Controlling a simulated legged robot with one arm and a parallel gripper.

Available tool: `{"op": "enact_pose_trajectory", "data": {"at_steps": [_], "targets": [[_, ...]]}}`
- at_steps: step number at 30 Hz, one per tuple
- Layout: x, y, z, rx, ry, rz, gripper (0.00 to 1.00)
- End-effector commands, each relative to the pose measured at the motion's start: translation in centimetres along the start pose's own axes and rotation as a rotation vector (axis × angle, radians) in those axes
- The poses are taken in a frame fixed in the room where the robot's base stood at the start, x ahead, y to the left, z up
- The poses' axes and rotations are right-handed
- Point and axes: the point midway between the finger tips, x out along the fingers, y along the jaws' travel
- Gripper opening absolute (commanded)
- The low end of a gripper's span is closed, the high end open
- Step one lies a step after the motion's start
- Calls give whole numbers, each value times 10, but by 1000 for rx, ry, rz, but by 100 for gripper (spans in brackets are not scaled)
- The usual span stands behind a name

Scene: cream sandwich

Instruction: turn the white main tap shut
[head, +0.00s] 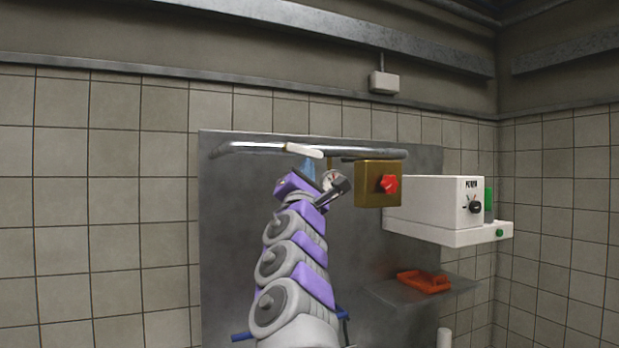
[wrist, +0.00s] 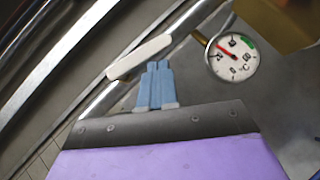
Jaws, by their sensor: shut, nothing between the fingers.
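The white main tap (head: 304,150) is a white lever on the metal pipe (head: 240,147) at the top of the steel panel. It also shows in the wrist view (wrist: 140,57), lying at a slight angle to the pipe. My gripper (head: 308,160) is just below the lever in the head view. In the wrist view my gripper's blue fingers (wrist: 158,64) are shut together and empty, with their tips close to the lever's edge. I cannot tell whether they touch it.
A round temperature gauge (wrist: 232,56) is right of my fingers. A brass box (head: 365,188) with a red knob (head: 389,184) hangs beside it. Further right are a white machine (head: 435,205) and a shelf (head: 385,292) with an orange-red object (head: 424,282). The panel's left side is clear.

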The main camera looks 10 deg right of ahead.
Motion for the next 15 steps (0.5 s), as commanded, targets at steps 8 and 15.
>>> {"op": "enact_pose_trajectory", "data": {"at_steps": [8, 15], "targets": [[8, -10, 12, 5, -4, -8, 0], [9, -4, 10, -1, -4, -4, 0]]}}
